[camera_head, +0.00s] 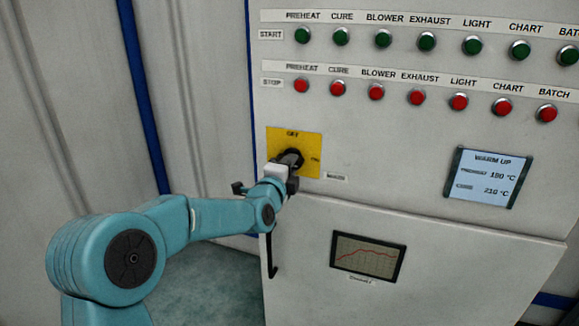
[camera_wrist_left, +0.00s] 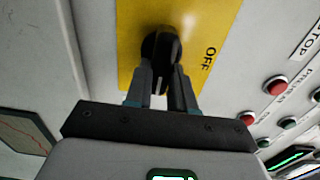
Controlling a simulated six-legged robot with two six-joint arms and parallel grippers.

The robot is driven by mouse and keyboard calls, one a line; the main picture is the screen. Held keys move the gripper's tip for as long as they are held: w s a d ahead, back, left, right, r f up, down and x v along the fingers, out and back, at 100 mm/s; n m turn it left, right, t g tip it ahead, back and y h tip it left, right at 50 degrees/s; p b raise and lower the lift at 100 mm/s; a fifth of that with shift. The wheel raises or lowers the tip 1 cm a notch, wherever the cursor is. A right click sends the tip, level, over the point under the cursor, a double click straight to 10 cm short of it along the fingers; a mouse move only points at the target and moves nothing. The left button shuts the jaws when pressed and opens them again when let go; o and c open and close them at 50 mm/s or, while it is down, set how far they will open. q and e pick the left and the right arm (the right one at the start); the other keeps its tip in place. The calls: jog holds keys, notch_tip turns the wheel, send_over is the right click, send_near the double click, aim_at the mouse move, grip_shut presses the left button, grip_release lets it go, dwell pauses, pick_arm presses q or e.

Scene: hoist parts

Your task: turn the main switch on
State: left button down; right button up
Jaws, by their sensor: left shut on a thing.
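The main switch is a black rotary knob (camera_head: 291,158) on a yellow plate (camera_head: 310,139) marked OFF at the top and, in small print, ON at the right. In the left wrist view the knob (camera_wrist_left: 160,48) stands out from the yellow plate (camera_wrist_left: 207,22). My left gripper (camera_wrist_left: 161,85) is shut on the knob, one finger on each side. In the head view the gripper (camera_head: 285,172) covers the knob's lower part. The knob's exact pointing direction is hard to tell. My right gripper is not in view.
A row of green START buttons (camera_head: 427,42) and a row of red STOP buttons (camera_head: 416,97) lie above the switch. A WARM UP display (camera_head: 488,178) is at the right. Below are a chart screen (camera_head: 368,257) and a black door handle (camera_head: 270,257).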

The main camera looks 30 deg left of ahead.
pick_arm(q)
jog(key=c, duration=1.2)
grip_release()
jog(key=shift+r, duration=0.25)
jog(key=shift+o, duration=1.2)
jog(key=v, duration=1.6)
jog(key=shift+f, duration=0.2)
jog(key=shift+d, duration=0.15)
jog(key=shift+b, duration=0.3)
